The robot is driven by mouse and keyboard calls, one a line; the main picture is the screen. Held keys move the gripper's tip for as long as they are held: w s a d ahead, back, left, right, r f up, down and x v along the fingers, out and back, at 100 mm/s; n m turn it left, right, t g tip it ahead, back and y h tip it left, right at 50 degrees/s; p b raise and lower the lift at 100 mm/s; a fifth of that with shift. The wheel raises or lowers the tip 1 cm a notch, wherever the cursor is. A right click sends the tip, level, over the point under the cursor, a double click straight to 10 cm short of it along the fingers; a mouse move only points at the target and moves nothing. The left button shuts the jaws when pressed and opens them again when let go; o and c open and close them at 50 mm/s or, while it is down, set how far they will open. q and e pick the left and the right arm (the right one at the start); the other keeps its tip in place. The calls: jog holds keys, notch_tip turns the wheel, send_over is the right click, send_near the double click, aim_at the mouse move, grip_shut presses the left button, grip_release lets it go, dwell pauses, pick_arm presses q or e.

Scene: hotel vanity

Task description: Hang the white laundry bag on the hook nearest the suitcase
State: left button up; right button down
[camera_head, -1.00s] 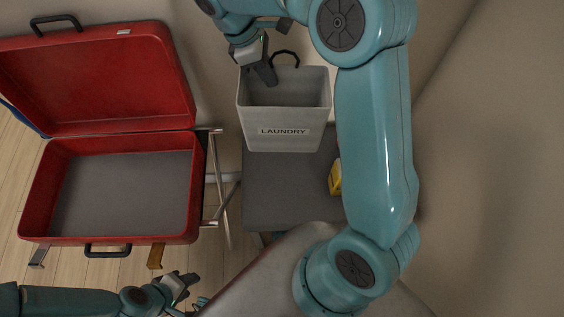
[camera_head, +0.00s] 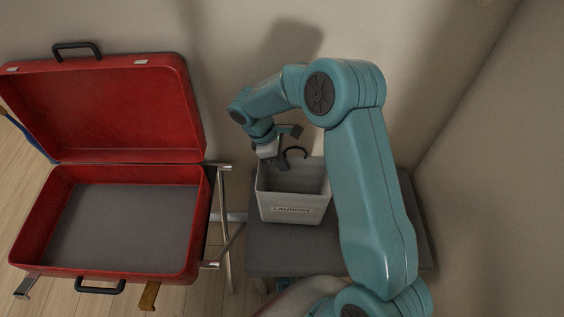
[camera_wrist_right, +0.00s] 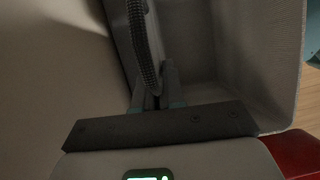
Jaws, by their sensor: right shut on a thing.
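The white laundry bag (camera_head: 292,212), a stiff open-topped bag lettered LAUNDRY, is upright over the dark bench; I cannot tell whether its base touches. A dark loop handle (camera_head: 297,151) stands at its back rim. My right gripper (camera_head: 282,164) reaches down at the back-left rim and is shut on the bag. In the right wrist view the ribbed dark handle (camera_wrist_right: 143,45) runs to my right fingers (camera_wrist_right: 155,98), with the bag's inner wall (camera_wrist_right: 260,50) beside them. The open red suitcase (camera_head: 189,262) lies at the left. No hook can be made out. My left gripper is out of view.
A dark grey bench (camera_head: 290,262) stands below the bag. A metal luggage rack (camera_head: 228,245) carries the suitcase, just left of the bench. A beige wall (camera_head: 225,40) rises behind, and another wall (camera_head: 500,180) closes the right side.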

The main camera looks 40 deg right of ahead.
jog(key=shift+f, duration=0.55)
jog(key=c, duration=1.2)
grip_release()
jog(key=shift+r, duration=0.1)
jog(key=shift+b, duration=0.3)
jog(key=p+v, duration=0.4)
jog(key=v, duration=1.2)
jog(key=shift+s+r, duration=0.1)
jog(key=shift+r, duration=0.15)
jog(key=shift+s, duration=0.1)
